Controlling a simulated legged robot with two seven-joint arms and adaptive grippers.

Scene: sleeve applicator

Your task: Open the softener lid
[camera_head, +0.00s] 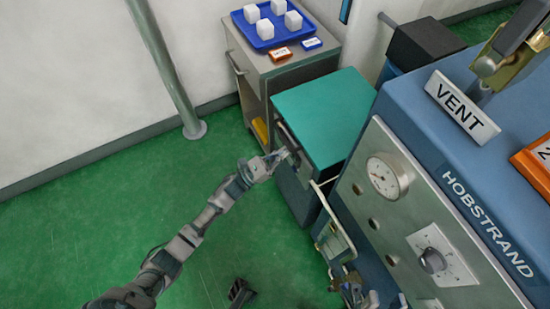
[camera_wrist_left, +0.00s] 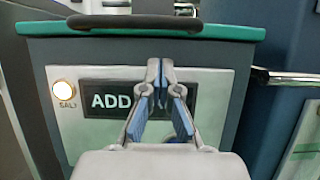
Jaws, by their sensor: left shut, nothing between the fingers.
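The softener is a dark cabinet with a flat teal lid (camera_head: 325,115). The lid lies level and closed on top. In the left wrist view the lid's teal front edge (camera_wrist_left: 225,30) runs across the top, with a dark bar handle (camera_wrist_left: 135,22) on it. My left gripper (camera_head: 284,155) is at the cabinet's front, just below the lid edge. In the left wrist view its fingertips (camera_wrist_left: 160,65) are together and empty, in front of the "ADD" label and below the handle. My right gripper (camera_head: 362,295) is low at the bottom edge, partly cut off, its fingers unclear.
The blue Hobstrand machine (camera_head: 400,100) with gauge and dial stands close on the right. A pale bent rail (camera_head: 330,215) is near the cabinet. A grey cart (camera_head: 265,65) with a blue tray (camera_head: 240,22) stands behind. Green floor (camera_head: 90,230) is clear at left.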

